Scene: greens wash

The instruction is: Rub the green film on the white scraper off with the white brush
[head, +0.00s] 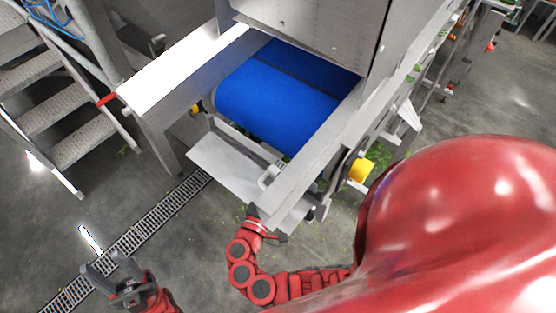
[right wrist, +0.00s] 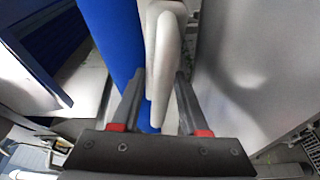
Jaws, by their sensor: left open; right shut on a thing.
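My right gripper (right wrist: 160,76) is shut on a long, rounded white thing, which I take to be the white brush (right wrist: 163,60); its bristles are not in sight. In the head view my right arm reaches up to the belt's near end, and the metal frame hides most of the gripper there. A small whitish piece (head: 268,176) shows by that frame. A pale flat plate (head: 225,162) sits below the blue belt; I cannot tell if it is the white scraper. No green film is clear. My left gripper (head: 112,268) is open and empty above the floor.
The blue belt (head: 275,95) runs between metal side rails, with the near rail (head: 310,160) close to my right arm. A floor drain (head: 150,235) crosses the lower left. Metal steps (head: 80,135) stand at the left. Green scraps lie on the floor.

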